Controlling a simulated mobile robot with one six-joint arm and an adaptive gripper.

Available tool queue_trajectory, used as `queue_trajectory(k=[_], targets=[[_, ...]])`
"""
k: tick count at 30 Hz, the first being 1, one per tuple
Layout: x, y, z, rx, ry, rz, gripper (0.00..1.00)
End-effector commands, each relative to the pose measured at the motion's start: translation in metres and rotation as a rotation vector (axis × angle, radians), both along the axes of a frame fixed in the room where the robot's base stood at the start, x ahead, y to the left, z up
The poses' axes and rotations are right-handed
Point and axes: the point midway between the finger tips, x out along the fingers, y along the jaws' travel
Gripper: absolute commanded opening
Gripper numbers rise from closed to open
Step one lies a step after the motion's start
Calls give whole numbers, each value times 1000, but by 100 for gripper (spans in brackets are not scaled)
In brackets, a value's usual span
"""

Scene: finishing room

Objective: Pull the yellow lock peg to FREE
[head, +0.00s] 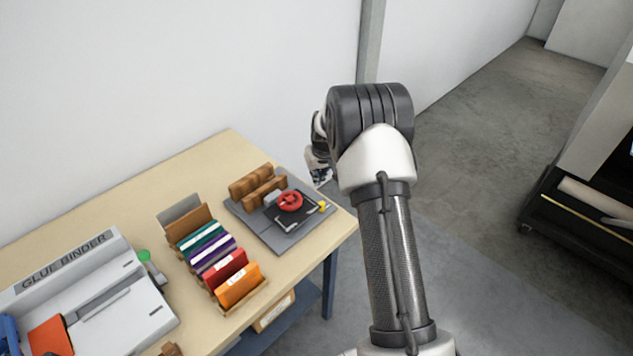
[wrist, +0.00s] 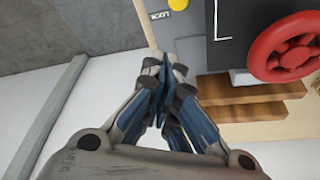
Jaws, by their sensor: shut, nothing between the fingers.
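The yellow lock peg (head: 323,206) is a small knob at the right edge of a dark grey press plate (head: 283,243) with a red handwheel (head: 290,201). In the wrist view the yellow peg (wrist: 178,4) is cut by the top edge, with a small label beside it that I cannot read surely. The red handwheel (wrist: 289,49) is at the right there. My gripper (wrist: 166,62) is shut and empty, with its fingertips below the peg in that picture and apart from it. In the head view my gripper (head: 319,172) is partly hidden behind my arm, near the plate.
Wooden blocks (head: 258,186) stand at the plate's back. A rack of coloured folders (head: 213,250) and a glue binder (head: 85,295) stand further left on the table (head: 180,176). A wall is behind; open floor lies right of the table. A dark cart (head: 575,220) stands far right.

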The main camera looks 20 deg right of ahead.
Motion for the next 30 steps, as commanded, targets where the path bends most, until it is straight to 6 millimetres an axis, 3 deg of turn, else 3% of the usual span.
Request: queue_trajectory(k=[3,8,26,30], targets=[[-7,1,24,0,-2,0,0],[-13,1,39,0,-1,0,0],[-15,2,44,0,-1,0,0],[-19,9,61,-1,-7,5,0]])
